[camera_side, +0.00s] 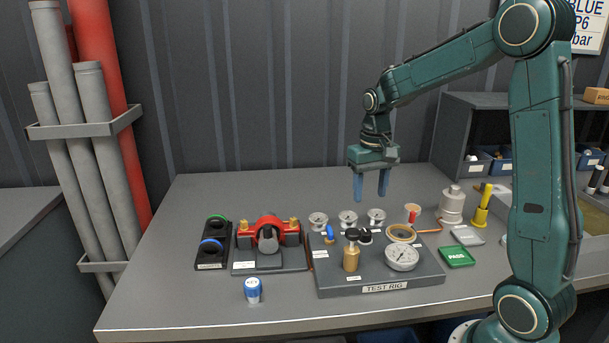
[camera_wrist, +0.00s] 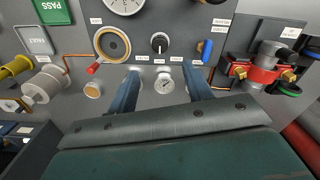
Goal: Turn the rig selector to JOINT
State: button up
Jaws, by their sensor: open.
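The rig selector looks to be the small black knob with a white pointer mark (camera_wrist: 158,43), on the grey test rig panel (camera_wrist: 180,20) in the wrist view. In the side view the black knob (camera_side: 365,236) stands behind the brass fitting. Small white labels sit around it; their words are too small to read. My gripper (camera_side: 371,192) hangs in the air above the back of the rig, fingers downward, open and empty. In the wrist view its two blue fingers (camera_wrist: 161,75) point toward the panel, with the knob just beyond the fingertips. It touches nothing.
Several small gauges line the rig's back. A red coupling (camera_side: 267,232) stands left. The table front is mostly clear.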

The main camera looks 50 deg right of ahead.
aim_at(365, 231)
notch_tip(365, 231, down, 11)
jog(key=shift+f, duration=0.1)
dwell(0.4)
jog(key=c, duration=1)
jog(key=shift+n, duration=0.4)
jog(key=n, duration=0.8)
